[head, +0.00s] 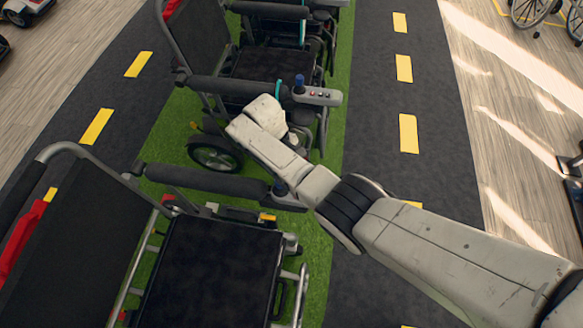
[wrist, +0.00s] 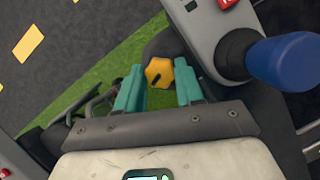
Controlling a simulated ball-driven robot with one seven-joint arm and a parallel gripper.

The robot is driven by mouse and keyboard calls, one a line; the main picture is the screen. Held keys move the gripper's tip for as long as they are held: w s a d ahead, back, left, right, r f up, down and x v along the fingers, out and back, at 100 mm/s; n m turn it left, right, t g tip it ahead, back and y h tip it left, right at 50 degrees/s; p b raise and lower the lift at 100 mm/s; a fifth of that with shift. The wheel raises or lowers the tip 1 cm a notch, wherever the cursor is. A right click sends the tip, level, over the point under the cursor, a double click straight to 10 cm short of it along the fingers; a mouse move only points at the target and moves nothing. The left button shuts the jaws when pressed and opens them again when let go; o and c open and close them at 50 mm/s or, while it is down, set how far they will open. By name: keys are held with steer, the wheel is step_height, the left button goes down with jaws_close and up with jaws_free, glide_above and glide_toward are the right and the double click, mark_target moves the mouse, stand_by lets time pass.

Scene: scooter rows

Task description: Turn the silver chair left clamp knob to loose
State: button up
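In the wrist view, a yellow lobed clamp knob (wrist: 158,72) with a dark mark on its face shows between the teal fingertips of my gripper (wrist: 159,75). The fingers are apart, one on each side of the knob, with very narrow gaps; I cannot tell whether they touch it. In the head view, the near chair has a silver tube frame (head: 69,148), a dark seat (head: 208,275) and a small yellow part (head: 267,217) below its joystick.
A blue joystick (wrist: 285,62) on a grey control box (wrist: 205,25) stands close right of my gripper. In the head view, a second chair with a control box (head: 318,96) stands behind the near one. Green floor (head: 315,250) lies between; the dark lane (head: 375,110) is clear.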

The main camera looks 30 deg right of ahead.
steer(key=shift+o, duration=0.7)
steer(key=v, duration=1)
steer(key=shift+w+r, duration=0.15)
steer(key=shift+r, duration=0.25)
steer(key=shift+a, duration=0.1)
